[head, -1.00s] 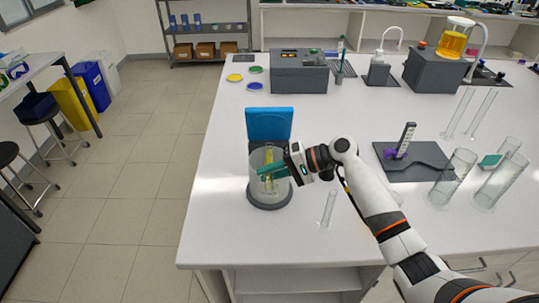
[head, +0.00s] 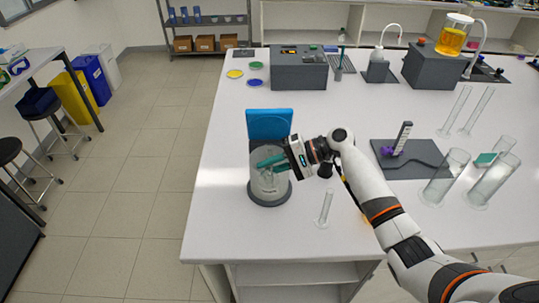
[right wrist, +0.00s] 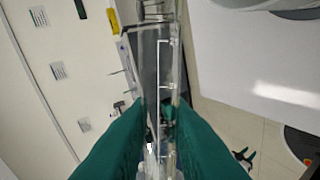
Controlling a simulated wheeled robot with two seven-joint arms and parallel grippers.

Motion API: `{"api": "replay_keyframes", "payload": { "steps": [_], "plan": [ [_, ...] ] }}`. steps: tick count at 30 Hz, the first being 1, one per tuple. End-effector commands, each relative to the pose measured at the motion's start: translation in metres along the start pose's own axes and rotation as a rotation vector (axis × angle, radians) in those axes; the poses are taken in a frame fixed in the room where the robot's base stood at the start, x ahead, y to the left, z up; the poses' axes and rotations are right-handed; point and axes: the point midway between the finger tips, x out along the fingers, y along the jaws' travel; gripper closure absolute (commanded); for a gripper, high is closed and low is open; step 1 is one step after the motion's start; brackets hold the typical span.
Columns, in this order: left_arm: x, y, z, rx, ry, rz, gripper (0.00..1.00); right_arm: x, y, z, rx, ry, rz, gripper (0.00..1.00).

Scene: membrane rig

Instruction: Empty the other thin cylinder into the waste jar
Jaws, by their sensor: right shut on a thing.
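The waste jar (head: 268,192) is a clear glass jar on a dark round base, near the table's left edge. Its blue lid (head: 269,124) stands open behind it. My right gripper (head: 271,162) reaches in from the right, its green fingers at the jar's mouth. In the right wrist view the fingers are shut on a clear thin cylinder (right wrist: 158,75), with no coloured liquid visible in it. The cylinder is hard to make out in the head view. Another thin cylinder (head: 325,207) stands upright, right of the jar. My left gripper is not in view.
Two thin cylinders (head: 455,110) and two wide cylinders (head: 447,177) stand on the right. A dark mat (head: 412,165) with a small upright device lies between. Grey machines (head: 300,71) stand at the back. The table is clear left of the jar.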

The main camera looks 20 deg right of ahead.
Motion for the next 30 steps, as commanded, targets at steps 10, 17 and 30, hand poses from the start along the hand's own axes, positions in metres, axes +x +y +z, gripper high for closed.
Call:
{"api": "replay_keyframes", "payload": {
  "steps": [10,17,30],
  "plan": [
    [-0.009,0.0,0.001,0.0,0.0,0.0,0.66,-0.007,0.019,0.004,0.171,0.073,0.001,1.0],
    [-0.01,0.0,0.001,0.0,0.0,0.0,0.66,-0.013,0.033,0.009,0.309,0.131,0.001,1.0],
    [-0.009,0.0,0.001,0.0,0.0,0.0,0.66,-0.022,0.055,0.028,0.574,0.241,0.002,1.0]
  ]
}}
